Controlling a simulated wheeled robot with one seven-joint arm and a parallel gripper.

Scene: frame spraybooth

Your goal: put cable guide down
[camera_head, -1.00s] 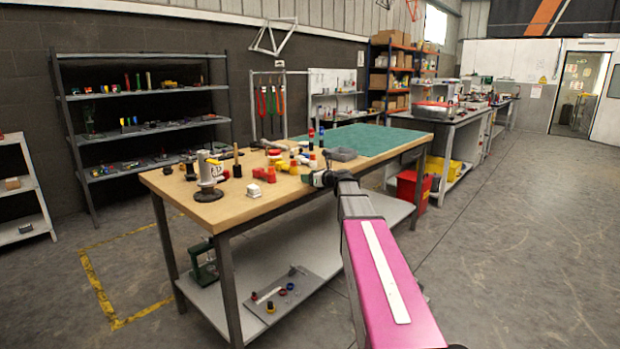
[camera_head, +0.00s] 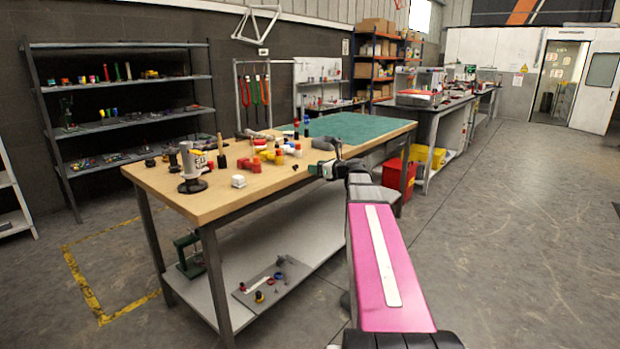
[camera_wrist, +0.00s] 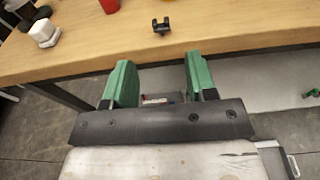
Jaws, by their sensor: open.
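A small black notched piece, which looks like the cable guide (camera_wrist: 161,26), rests on the wooden tabletop near its front edge in the wrist view. My gripper (camera_wrist: 160,68) has two green fingers spread apart with nothing between them. It is back from the piece and apart from it, over or just in front of the table edge. In the head view my gripper (camera_head: 320,169) is at the front edge of the workbench (camera_head: 215,202). I cannot clearly make out the cable guide there.
A white block (camera_head: 238,181) and a grey-white device (camera_head: 191,168) stand on the bench, with several red, yellow and white parts behind. A green mat (camera_head: 355,127) covers the far end. A red bin (camera_head: 398,172) stands on the floor. Floor at right is clear.

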